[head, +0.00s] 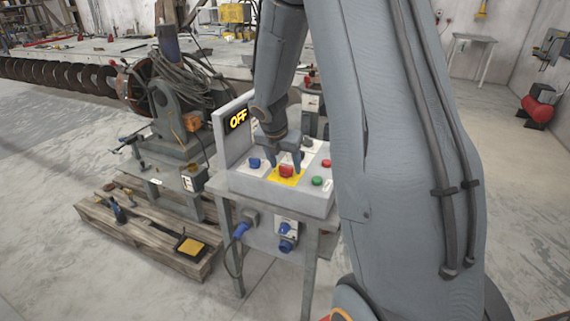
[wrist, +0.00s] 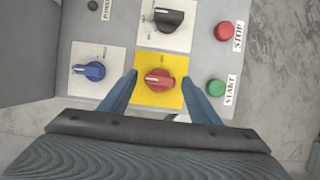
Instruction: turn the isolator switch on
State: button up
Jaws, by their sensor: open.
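The isolator switch is a red rotary knob (head: 286,171) on a yellow plate (wrist: 158,98), set in the sloped grey control panel. In the wrist view the red knob (wrist: 160,79) lies crosswise, with a pale mark towards its left end. My gripper (head: 285,164) points down at the knob. In the wrist view my gripper (wrist: 159,79) is open, with one blue-grey finger on each side of the knob and a gap visible on both sides. I cannot tell how far down the fingertips reach.
A blue knob (wrist: 94,71) sits left of the yellow plate and a black knob (wrist: 168,19) above it. A red STOP button (wrist: 225,31) and a green START button (wrist: 216,87) are to the right. A machine on a wooden pallet (head: 150,239) stands left of the panel.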

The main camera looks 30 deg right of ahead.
jog(key=shift+d+f, duration=0.1)
jog(key=shift+f, duration=0.05)
jog(key=shift+c, duration=0.3)
jog(key=c, duration=1)
